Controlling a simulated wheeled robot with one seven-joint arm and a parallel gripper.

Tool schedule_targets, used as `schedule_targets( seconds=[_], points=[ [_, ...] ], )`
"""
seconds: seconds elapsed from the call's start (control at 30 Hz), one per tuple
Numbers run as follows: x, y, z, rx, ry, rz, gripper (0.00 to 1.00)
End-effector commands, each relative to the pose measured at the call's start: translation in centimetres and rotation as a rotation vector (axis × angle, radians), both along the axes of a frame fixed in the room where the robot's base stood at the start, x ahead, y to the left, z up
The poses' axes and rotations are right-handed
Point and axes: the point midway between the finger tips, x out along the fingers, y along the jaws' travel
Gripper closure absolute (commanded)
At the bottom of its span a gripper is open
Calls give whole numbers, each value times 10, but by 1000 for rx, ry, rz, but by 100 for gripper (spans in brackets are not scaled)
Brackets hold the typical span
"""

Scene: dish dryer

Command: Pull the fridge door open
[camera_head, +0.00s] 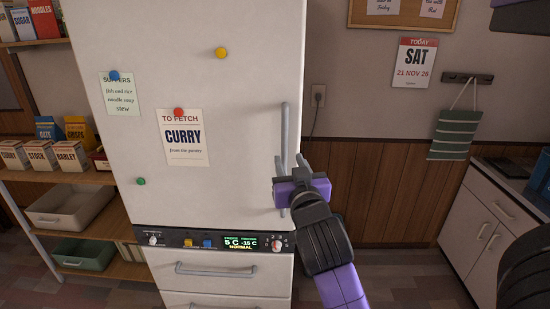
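The white fridge door (235,80) fills the middle of the head view and looks shut. Its grey vertical handle (285,125) is near the door's right edge. My gripper (293,163), with a purple body, is at the lower end of the handle with its fingers pointing up. The two fingers stand apart, one over or beside the handle and one to its right.
Below the door are a control panel (208,241) and a drawer with a handle (216,270). Shelves with boxes and bins (70,207) stand at the left. A white cabinet (482,228) stands at the right. Floor shows between fridge and cabinet.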

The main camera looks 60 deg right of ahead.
Motion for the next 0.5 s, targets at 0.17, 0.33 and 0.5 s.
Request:
schedule_targets(
  seconds=[0.17, 0.33, 0.5],
  points=[
    [2, -7, -7, 39, 2, -13, 62],
    [15, -27, -5, 39, 1, -12, 62],
    [29, -48, -5, 37, 0, -10, 62]
  ],
)
